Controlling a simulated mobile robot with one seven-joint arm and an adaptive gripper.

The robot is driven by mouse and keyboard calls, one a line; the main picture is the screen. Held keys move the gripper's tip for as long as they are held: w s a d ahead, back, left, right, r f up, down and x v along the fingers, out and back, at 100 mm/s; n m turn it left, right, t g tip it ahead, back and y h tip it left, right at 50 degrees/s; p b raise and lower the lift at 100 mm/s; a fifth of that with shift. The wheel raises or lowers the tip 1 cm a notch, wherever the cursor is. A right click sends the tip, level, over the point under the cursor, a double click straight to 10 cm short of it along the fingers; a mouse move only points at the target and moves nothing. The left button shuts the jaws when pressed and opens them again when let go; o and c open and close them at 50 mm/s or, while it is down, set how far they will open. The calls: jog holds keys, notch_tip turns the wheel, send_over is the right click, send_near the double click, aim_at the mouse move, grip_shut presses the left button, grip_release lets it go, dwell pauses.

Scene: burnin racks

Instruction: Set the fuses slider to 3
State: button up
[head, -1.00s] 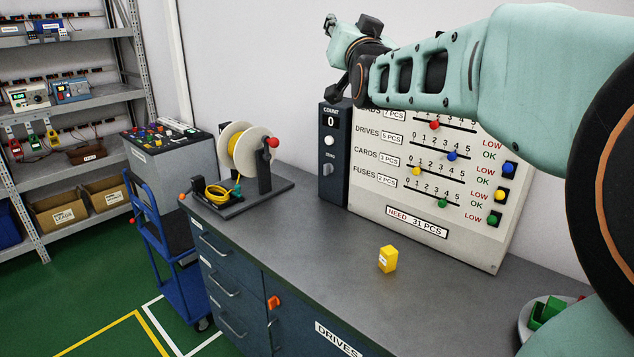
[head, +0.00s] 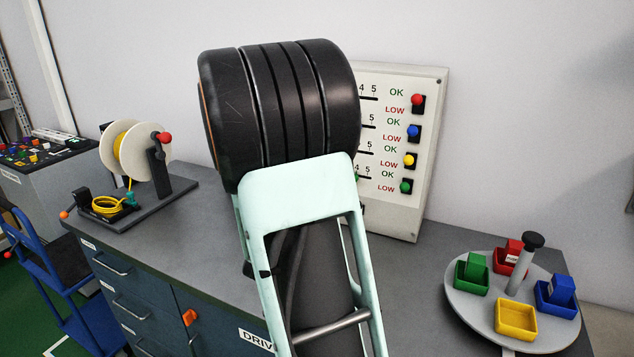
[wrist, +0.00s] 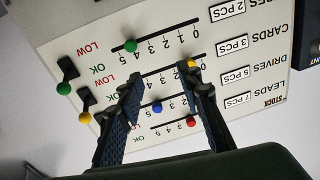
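The stock board (head: 400,215) stands against the wall at the back of the bench. In the wrist view it appears upside down, with the FUSES row (wrist: 160,35) uppermost. My gripper (wrist: 161,72) is open in front of the board. Its fingers lie below the FUSES row, across the CARDS row, with the right fingertip close to the yellow knob (wrist: 190,65). Contact is unclear. In the head view my arm hides the gripper.
The blue knob (wrist: 157,107) and red knob (wrist: 191,121) show between and beside the fingers. A round tray (head: 462,302) with coloured bins stands on the right of the bench. A cable reel (head: 125,150) stands on the left.

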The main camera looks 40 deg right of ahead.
notch_tip(320, 180, down, 3)
jog(key=s+d+g, duration=0.1)
jog(key=s+g, duration=0.1)
jog(key=s, duration=0.1)
jog(key=x, duration=1.1)
jog(key=shift+r+h+p, duration=0.3)
jog(key=shift+r+p, duration=0.1)
jog(key=shift+p, duration=0.05)
jog(key=shift+c, duration=0.6)
grip_shut()
